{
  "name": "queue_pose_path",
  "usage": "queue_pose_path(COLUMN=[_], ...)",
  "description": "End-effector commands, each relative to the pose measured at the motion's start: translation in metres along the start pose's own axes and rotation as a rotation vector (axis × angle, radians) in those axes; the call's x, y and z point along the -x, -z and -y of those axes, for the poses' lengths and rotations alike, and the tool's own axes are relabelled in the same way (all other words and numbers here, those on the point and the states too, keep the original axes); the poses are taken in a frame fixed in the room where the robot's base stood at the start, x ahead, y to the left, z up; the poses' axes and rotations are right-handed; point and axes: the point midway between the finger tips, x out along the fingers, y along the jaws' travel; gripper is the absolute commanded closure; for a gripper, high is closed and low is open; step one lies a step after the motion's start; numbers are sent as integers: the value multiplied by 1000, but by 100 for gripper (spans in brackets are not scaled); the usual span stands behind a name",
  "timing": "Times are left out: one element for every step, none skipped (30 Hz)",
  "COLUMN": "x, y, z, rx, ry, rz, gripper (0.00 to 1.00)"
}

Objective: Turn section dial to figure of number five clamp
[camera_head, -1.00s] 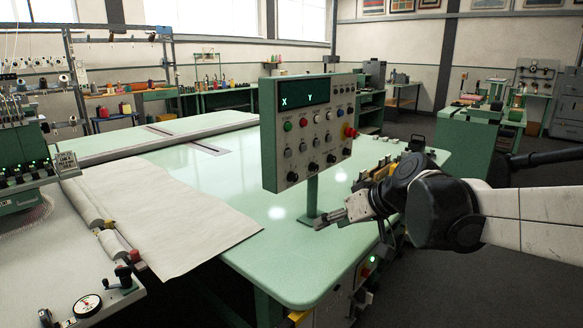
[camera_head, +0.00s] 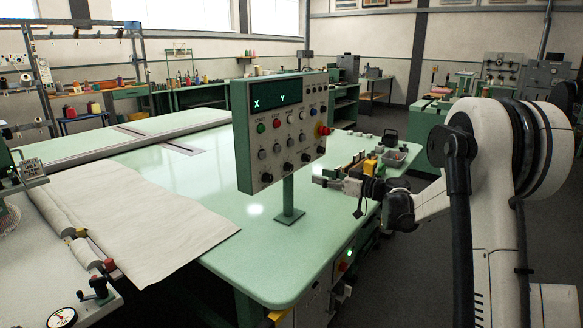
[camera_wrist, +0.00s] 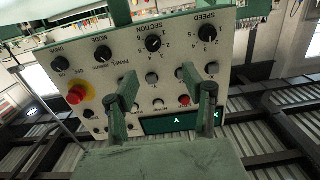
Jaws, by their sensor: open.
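The control panel (camera_head: 285,130) stands on a post on the green table. Its section dial (camera_wrist: 153,43) is a black round knob with small numerals around it, seen upside down in the wrist view between the mode and speed dials. In the head view it appears in the bottom knob row (camera_head: 289,168). I cannot tell which numeral it points at. My gripper (camera_wrist: 168,80) is open and empty, its two fingers apart in front of the panel face. In the head view my gripper (camera_head: 325,178) is just right of the panel's lower edge. No clamp number is readable.
A red emergency button (camera_wrist: 77,95) on a yellow ring sits on the panel. The speed dial (camera_wrist: 206,33) and mode dial (camera_wrist: 103,53) flank the section dial. Cream cloth (camera_head: 130,215) covers the left of the table.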

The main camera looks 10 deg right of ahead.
Motion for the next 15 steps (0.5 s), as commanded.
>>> queue_pose_path(x=[0, 1, 1, 0, 0, -2, -4, -6, -10, -14, -18, -25, -30, -36, -43], y=[-2, -3, -4, -5, -5, -5, -5, -5, -5, -5, -5, -5, -5, -4, -4], z=[-6, -9, -11, -13, -14, -14, -14, -15, -15, -15, -14, -14, -14, -14, -14], rx=[8, 14, 18, 21, 23, 26, 27, 27, 27, 27, 27, 26, 26, 26, 26], ry=[-2, -3, -3, -4, -4, -4, -4, -4, -4, -4, -4, -2, -2, -2, -3], rz=[-15, -23, -32, -36, -39, -42, -43, -43, -43, -43, -43, -43, -43, -43, -42], gripper=[54, 54, 54, 54, 54, 54, 54, 54, 54, 54, 54, 54, 54, 54, 54])
